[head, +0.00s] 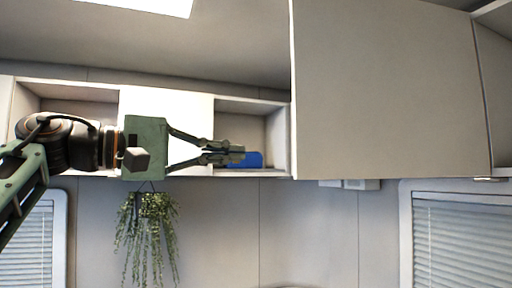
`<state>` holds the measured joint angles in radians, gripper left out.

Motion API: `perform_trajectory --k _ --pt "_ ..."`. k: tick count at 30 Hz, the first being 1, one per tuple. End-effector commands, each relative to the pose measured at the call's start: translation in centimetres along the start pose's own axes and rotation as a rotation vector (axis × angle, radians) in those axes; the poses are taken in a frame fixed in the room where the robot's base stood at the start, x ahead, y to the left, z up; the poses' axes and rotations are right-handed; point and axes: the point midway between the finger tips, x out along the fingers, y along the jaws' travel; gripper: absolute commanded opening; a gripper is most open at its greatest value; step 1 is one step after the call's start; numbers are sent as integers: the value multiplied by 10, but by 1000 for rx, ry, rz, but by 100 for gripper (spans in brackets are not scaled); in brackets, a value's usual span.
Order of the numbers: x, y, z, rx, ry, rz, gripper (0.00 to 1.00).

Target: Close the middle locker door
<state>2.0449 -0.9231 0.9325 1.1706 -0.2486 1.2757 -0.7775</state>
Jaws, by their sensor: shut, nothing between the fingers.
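A large pale door panel (390,90) fills the upper right in the head view. It appears to stand open from the row of overhead lockers, with a small metal fitting at its lower right corner. I cannot tell for sure whether it is the middle locker's door. A narrower white panel (195,105) sits in the locker row behind my gripper, between two open compartments. My gripper (242,154) points right, shut and empty, in front of the right-hand compartment. Its tips are left of the large panel's left edge and appear apart from it.
A blue object (247,159) lies in the compartment (278,138) behind my fingertips. A hanging plant (147,230) is below the lockers. Windows with blinds stand at lower left (35,245) and lower right (457,240). The wall below the large panel is clear apart from a small white fixture (350,184).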

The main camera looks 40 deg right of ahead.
Motion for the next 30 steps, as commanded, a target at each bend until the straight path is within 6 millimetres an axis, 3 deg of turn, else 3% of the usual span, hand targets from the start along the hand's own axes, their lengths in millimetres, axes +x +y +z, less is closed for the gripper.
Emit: perform_trajectory --k 14,21,30 --pt "97 0 1 0 -3 -5 0" --pt "82 -1 29 -1 3 -2 0" --pt "80 -1 37 -1 3 -3 0"
